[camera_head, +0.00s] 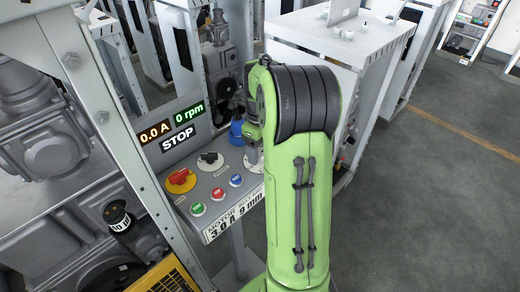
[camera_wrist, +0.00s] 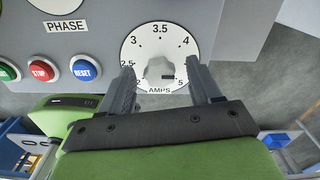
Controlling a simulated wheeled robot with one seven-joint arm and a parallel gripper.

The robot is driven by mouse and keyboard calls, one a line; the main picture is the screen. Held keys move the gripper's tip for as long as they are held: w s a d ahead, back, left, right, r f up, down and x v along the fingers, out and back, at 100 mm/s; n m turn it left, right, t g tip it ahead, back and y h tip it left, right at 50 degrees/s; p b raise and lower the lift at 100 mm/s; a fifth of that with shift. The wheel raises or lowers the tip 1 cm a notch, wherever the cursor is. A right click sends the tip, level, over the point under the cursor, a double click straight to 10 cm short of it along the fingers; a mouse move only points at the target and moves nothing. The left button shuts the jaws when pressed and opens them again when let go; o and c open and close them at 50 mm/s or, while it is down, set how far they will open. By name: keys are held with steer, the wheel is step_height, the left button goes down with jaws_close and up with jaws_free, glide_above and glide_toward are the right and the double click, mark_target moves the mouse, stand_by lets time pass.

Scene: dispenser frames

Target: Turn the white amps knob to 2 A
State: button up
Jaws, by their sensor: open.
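The white amps dial (camera_wrist: 160,40) sits on the grey panel in the wrist view, marked 2 to 5 with 3.5 at the top. The light knob (camera_wrist: 156,68) is at its middle, with a small dark mark on its lower right side. I cannot tell exactly which number it points to. My gripper (camera_wrist: 160,66) is open, with one finger on each side of the knob. Whether the fingers touch it is unclear. The right finger covers the dial's right side. In the head view my gripper (camera_head: 253,152) is at the panel's right end, largely covering the dial.
The panel holds a red-and-yellow switch (camera_head: 180,180), a black knob (camera_head: 210,160), a blue part (camera_head: 237,132), and green (camera_head: 198,209), red (camera_head: 217,194) and blue (camera_head: 236,180) buttons. A display (camera_head: 180,125) reads 0.0 A, 0 rpm, STOP.

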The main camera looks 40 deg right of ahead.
steer(key=shift+a, duration=0.1)
steer(key=c, duration=1)
